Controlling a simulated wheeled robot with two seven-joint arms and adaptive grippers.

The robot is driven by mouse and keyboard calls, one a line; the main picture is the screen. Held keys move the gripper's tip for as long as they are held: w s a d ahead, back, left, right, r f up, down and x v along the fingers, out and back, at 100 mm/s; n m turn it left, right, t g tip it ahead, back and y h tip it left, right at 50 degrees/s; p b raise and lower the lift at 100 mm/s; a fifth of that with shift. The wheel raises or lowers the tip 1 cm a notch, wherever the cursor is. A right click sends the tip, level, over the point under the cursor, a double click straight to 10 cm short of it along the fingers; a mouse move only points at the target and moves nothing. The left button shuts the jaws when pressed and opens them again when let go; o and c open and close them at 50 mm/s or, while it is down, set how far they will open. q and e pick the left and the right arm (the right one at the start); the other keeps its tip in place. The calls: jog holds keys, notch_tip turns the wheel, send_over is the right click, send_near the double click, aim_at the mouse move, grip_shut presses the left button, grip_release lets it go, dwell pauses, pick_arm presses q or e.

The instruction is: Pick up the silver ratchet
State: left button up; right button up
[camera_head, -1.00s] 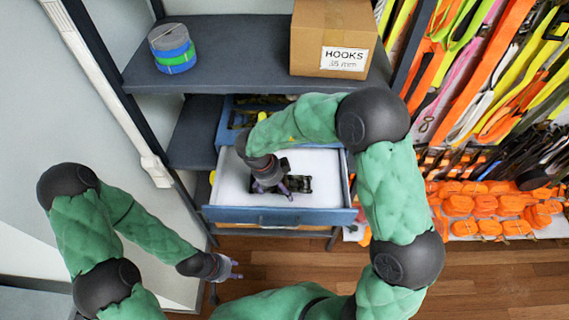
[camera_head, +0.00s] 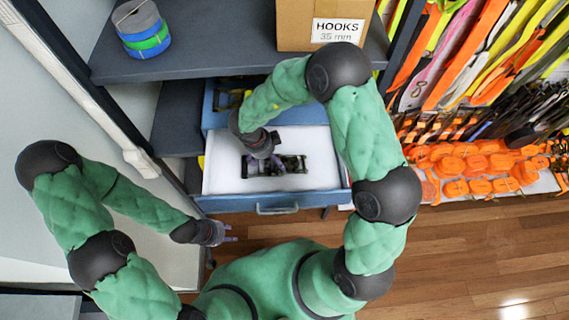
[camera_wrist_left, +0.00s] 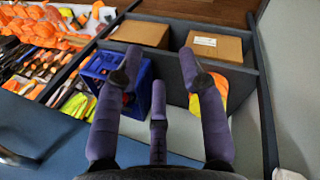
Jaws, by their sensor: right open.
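A dark metallic ratchet (camera_head: 292,163) lies on the white floor of the open blue drawer (camera_head: 222,185). It is partly hidden under my right gripper (camera_head: 275,164), so its silver colour and whether it is one piece or several are hard to tell. My right gripper points down into the drawer, open, right over or beside the ratchet; I cannot tell if they touch. My left gripper (camera_head: 224,236) hangs left of and in front of the drawer. In the left wrist view its fingers (camera_wrist_left: 158,75) are spread, with nothing between them.
A shelf (camera_head: 200,66) above the drawer holds a cardboard hooks box (camera_head: 315,25) and a roll of straps (camera_head: 145,35). Orange straps (camera_head: 480,165) lie at the right. The left wrist view shows a blue crate (camera_wrist_left: 95,70) and cardboard boxes (camera_wrist_left: 215,46). Floor in front is clear.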

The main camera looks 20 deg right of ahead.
aim_at(274, 163)
jog(key=x, duration=0.4)
jog(key=shift+w+a+f, duration=0.1)
jog(key=shift+f, duration=0.05)
jog(key=shift+c, duration=0.3)
jog(key=c, duration=1.4)
jog(key=shift+c, duration=0.2)
notch_tip(274, 163, up, 10)
